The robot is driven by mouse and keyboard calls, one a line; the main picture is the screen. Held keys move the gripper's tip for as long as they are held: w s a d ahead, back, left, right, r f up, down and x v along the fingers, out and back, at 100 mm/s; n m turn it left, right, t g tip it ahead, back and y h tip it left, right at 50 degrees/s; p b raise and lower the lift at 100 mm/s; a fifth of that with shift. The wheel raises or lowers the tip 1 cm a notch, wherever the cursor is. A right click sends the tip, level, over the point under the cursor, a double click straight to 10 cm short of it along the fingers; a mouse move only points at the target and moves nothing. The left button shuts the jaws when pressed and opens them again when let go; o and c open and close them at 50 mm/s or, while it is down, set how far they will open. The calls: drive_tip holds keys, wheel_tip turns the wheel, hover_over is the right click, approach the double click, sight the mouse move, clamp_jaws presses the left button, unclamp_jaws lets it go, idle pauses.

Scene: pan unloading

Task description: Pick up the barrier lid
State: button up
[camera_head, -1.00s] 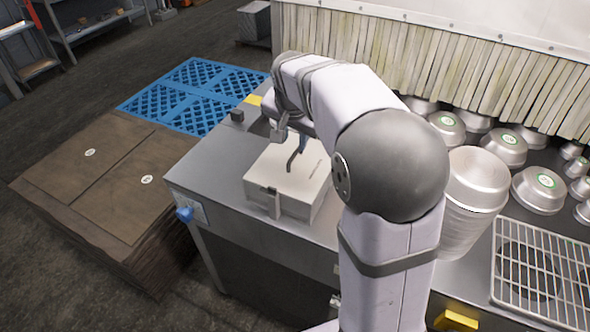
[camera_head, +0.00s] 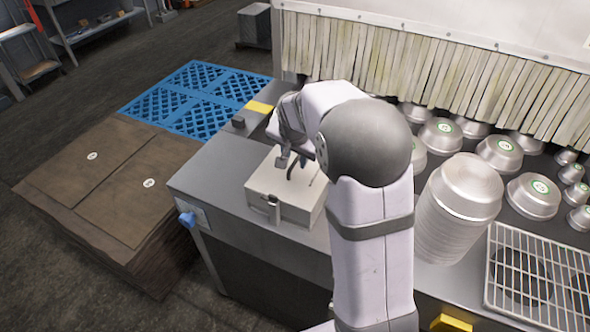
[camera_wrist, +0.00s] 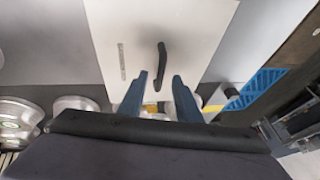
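The barrier lid (camera_wrist: 205,40) appears to be the flat off-white top, with a dark curved handle (camera_wrist: 160,66), of a pale box (camera_head: 284,208). The box stands on the left part of the grey counter. My gripper (camera_wrist: 161,75) is open and empty above the lid. In the wrist view its two blue fingers lie on either side of the handle's near end. I cannot tell how far above the lid the fingertips are. In the head view my arm hides part of the lid's right side.
A tall stack of metal pans (camera_head: 458,205) and a wire rack (camera_head: 540,275) stand right of my arm. Several upturned metal pans lie before a strip curtain (camera_head: 400,60). Brown sheets (camera_head: 110,175) and a blue pallet (camera_head: 190,98) are on the left. The counter's left end is mostly clear.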

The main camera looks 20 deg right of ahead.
drive_tip(key=shift+w+f, duration=0.15)
drive_tip(key=shift+f, duration=0.25)
clamp_jaws()
drive_tip(key=shift+r, duration=0.1)
